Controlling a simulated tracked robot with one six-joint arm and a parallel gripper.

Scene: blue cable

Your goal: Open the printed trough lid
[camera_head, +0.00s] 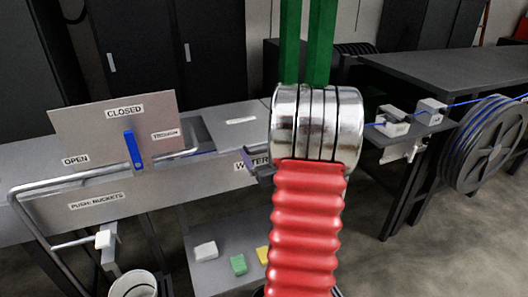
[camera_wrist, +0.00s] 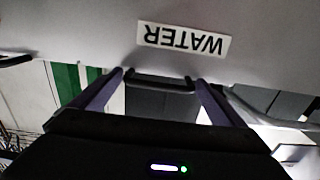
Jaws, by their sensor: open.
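The grey trough (camera_head: 175,185) runs across the left and middle of the head view, with a WATER label on its front. That label (camera_wrist: 182,39) shows upside down in the wrist view, on a pale grey face. A flat grey panel (camera_head: 215,118) with a small label lies on top; I cannot tell for sure whether it is the lid. My gripper (camera_wrist: 157,76) is open, its two purplish fingers pointing at the labelled face. A dark bar (camera_wrist: 160,84) shows between the fingers; contact cannot be told. In the head view my red and chrome arm hides most of the gripper.
An upright board (camera_head: 80,125) with CLOSED and OPEN labels and a blue lever (camera_head: 132,150) stands at left. A bent metal rail (camera_head: 60,183) runs before it. Small blocks (camera_head: 238,264) lie on a low shelf. A cable reel (camera_head: 490,145) and dark table (camera_head: 450,75) stand right.

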